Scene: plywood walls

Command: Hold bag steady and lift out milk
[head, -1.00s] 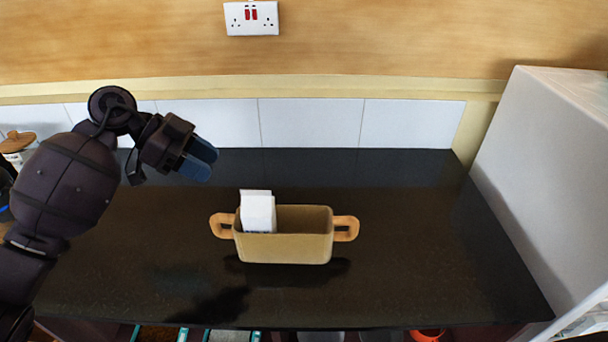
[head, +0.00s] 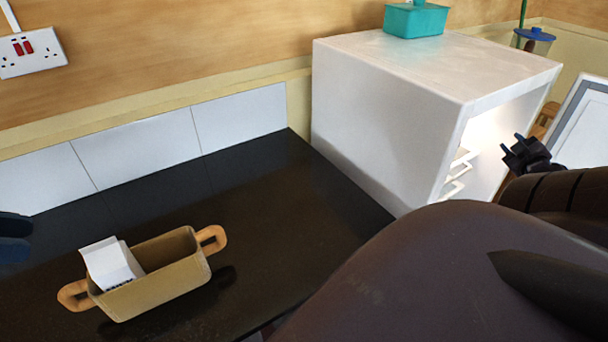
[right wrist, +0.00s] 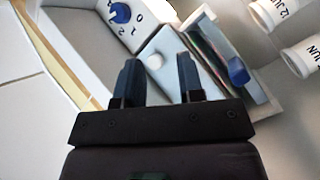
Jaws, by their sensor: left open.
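The tan bag (head: 158,287) with two orange-brown handles stands on the dark counter at the lower left of the head view. The white milk carton (head: 110,264) stands in its left end, its top above the rim and its lower part hidden. My right gripper (head: 522,150) is far to the right, beyond the white cabinet's front and away from the bag. In the right wrist view its fingers (right wrist: 158,82) are apart with nothing held between them.
A large white cabinet (head: 380,125) stands on the right of the counter, with a teal box (head: 415,20) on top. My arm covers the lower right. The counter (head: 285,215) between bag and cabinet is clear. White cups (right wrist: 300,55) show in the right wrist view.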

